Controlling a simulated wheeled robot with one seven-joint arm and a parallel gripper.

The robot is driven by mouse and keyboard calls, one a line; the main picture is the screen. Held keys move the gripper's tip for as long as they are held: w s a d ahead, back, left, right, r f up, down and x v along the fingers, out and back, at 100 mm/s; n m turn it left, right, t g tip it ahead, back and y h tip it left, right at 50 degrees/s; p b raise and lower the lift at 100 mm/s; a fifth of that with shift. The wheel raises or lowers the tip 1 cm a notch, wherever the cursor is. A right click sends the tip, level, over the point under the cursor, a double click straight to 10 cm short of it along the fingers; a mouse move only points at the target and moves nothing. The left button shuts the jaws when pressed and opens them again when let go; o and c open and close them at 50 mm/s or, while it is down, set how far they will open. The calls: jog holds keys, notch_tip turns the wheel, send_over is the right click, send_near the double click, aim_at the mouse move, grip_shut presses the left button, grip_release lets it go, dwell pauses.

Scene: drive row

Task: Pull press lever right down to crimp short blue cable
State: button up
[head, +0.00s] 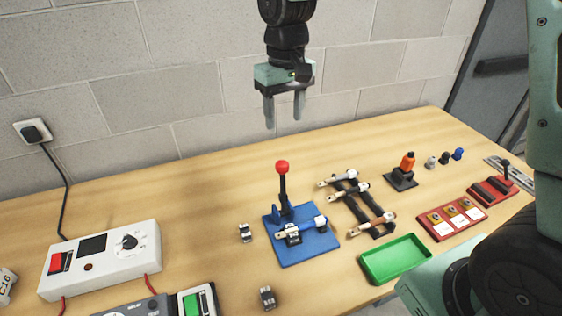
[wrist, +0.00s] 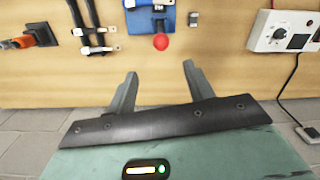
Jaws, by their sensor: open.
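The press is a blue base plate (head: 311,251) on the bench with an upright black lever (head: 283,184) topped by a red ball knob (head: 282,167). A short blue and white cable (head: 312,224) lies across the press, with one end at its die. My gripper (head: 284,117) is open and empty, pointing down well above the bench and above the knob. In the wrist view my open fingers (wrist: 158,82) are apart from the red knob (wrist: 161,41), which shows beyond them. The blue press (wrist: 150,20) is partly cut off at the top of that view.
A black rack (head: 362,207) with several cables stands right of the press. A green tray (head: 395,259) is at front right. A white tester box (head: 103,262) is at left. Small metal blocks (head: 245,233) lie near the press. A grey block wall (head: 200,90) stands behind.

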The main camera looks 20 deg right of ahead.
aim_at(282, 174)
jog(key=f+p, duration=0.2)
jog(key=f, duration=0.6)
jog(key=f+p, duration=0.2)
jog(key=f, duration=0.7)
jog(key=shift+s+a, duration=0.15)
jog(key=shift+a, duration=0.05)
grip_shut()
jog(key=shift+f, duration=0.1)
